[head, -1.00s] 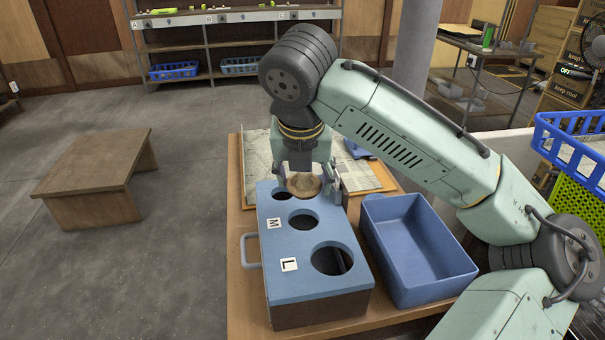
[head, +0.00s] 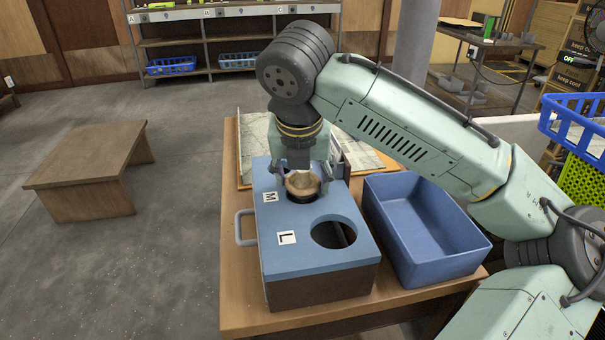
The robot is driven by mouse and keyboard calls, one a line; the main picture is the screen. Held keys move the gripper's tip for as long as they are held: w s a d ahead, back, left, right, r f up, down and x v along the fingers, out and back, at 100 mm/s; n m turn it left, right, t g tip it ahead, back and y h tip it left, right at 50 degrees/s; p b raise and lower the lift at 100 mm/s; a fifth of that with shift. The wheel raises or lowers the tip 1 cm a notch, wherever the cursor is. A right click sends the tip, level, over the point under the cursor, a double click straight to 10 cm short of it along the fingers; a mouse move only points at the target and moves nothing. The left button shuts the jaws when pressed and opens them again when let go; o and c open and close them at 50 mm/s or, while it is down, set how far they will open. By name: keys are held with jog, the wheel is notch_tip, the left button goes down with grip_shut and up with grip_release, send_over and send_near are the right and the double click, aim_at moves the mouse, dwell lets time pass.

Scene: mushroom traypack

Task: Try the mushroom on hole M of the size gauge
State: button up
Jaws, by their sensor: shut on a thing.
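The size gauge (head: 300,262) is a box with a blue top and brown sides, standing on the wooden table. Its labels M (head: 269,198) and L (head: 286,238) and the big open hole L (head: 333,233) show. My gripper (head: 303,178) points down, shut on a pale brown mushroom (head: 302,184). The mushroom is at hole M (head: 300,199), covering most of it; a dark part of the hole shows along the near side. I cannot tell whether the mushroom touches the rim. The smallest hole, at the far end, is hidden behind my gripper.
A blue tray (head: 443,268), empty as far as I see, stands right of the gauge. A grey handle (head: 242,228) sticks out at the gauge's left. A map-like sheet (head: 256,135) lies behind. Blue and green crates (head: 585,150) are at the right.

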jog(key=o, duration=0.9)
jog(key=v, duration=1.2)
